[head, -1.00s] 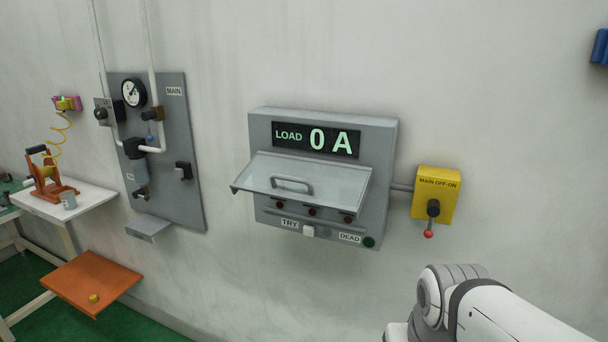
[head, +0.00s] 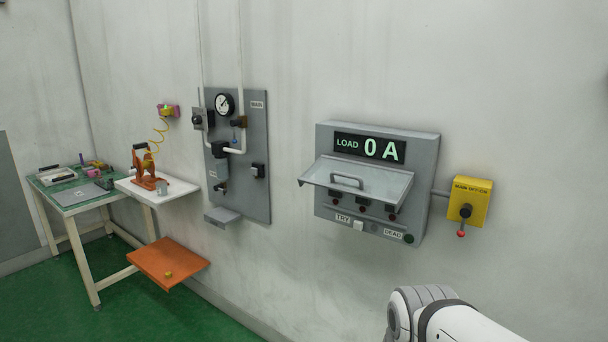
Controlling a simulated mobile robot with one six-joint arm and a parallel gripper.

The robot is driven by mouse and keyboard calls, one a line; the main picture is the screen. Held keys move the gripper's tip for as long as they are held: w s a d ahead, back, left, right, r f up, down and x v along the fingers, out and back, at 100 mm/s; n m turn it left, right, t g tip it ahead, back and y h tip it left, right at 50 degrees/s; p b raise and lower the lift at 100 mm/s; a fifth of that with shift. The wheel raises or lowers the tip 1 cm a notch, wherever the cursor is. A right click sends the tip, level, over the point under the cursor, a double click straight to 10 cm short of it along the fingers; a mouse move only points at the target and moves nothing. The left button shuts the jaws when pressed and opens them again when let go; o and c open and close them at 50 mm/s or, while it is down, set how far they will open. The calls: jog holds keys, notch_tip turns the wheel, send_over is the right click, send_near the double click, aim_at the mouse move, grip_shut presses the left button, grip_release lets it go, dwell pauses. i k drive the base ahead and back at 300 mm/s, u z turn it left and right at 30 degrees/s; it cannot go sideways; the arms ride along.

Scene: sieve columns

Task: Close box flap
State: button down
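The grey wall box (head: 427,170) hangs on the wall at right of centre, with a lit display reading LOAD 0 A. Its clear flap (head: 385,185) with a grey handle (head: 346,181) is raised and sticks out from the box front, tilted down toward its free edge. Several dark round parts show below the flap, above the TRY and DEAD labels. A white part of my arm shows at the bottom right, below the box and apart from it. My gripper is outside the picture.
A yellow MAIN OFF-ON switch (head: 479,190) with a red-tipped lever is right of the box. A grey MAIN panel (head: 257,200) with gauge and pipes is to its left. An orange shelf (head: 150,260), a white shelf and a green-topped table (head: 75,197) stand further left. Green floor is open below.

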aim_at(389, 174)
jog(key=u, duration=0.75)
jog(key=k, duration=0.9)
jog(key=u, duration=0.35)
jog(key=i, duration=0.95)
jog(key=z, duration=1.2)
jog(key=i, duration=1.15)
jog(key=z, duration=0.5)
